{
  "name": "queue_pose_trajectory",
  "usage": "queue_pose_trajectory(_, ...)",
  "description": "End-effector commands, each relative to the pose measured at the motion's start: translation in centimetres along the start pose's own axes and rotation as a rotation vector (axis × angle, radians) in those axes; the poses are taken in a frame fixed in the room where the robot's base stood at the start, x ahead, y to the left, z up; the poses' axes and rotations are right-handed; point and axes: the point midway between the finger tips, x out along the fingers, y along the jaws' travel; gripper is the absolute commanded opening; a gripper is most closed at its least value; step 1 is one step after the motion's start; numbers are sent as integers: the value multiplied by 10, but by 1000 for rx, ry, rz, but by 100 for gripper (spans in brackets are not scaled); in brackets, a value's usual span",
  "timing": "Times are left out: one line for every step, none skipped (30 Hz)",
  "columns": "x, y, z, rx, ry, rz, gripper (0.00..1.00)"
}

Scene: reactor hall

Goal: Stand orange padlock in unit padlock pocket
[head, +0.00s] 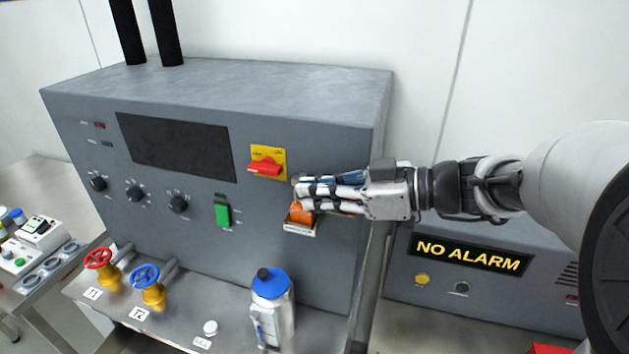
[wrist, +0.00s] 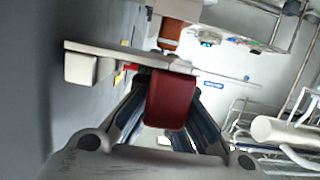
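The orange padlock (head: 301,213) is upright at the small pale unit padlock pocket (head: 300,229), low on the right of the grey unit's front. My gripper (head: 303,196) reaches in from the right, its fingers around the padlock's upper part and hiding it. In the wrist view, which looks upside down, a dark red block (wrist: 172,100), seemingly the padlock in shade, lies between my fingertips (wrist: 172,118). The fingers appear to touch both its sides. The pocket (wrist: 90,68) shows as a pale ledge against the block; whether the padlock rests fully in it cannot be told.
A red rotary switch on a yellow plate (head: 267,163) is just above left of my gripper. A white bottle with a blue cap (head: 272,310) stands below on the bench. Red (head: 98,260) and blue (head: 146,277) valve wheels are farther left. A NO ALARM panel (head: 470,255) is at right.

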Motion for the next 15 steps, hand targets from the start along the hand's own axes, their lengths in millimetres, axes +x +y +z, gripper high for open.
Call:
queue_pose_trajectory(0,0,0,-1,1,0,0)
queue_pose_trajectory(0,0,0,-1,1,0,0)
queue_pose_trajectory(0,0,-1,-1,1,0,0)
queue_pose_trajectory(0,0,-1,-1,1,0,0)
queue_pose_trajectory(0,0,-1,-1,1,0,0)
queue_pose_trajectory(0,0,-1,-1,1,0,0)
queue_pose_trajectory(0,0,-1,-1,1,0,0)
queue_pose_trajectory(0,0,-1,-1,1,0,0)
queue_pose_trajectory(0,0,-1,-1,1,0,0)
queue_pose_trajectory(0,0,-1,-1,1,0,6)
queue_pose_trajectory(0,0,-1,-1,1,0,8)
queue_pose_trajectory(0,0,0,-1,0,0,10)
queue_pose_trajectory(0,0,0,-1,0,0,12)
queue_pose_trajectory(0,0,0,-1,0,0,14)
queue_pose_trajectory(0,0,0,-1,0,0,17)
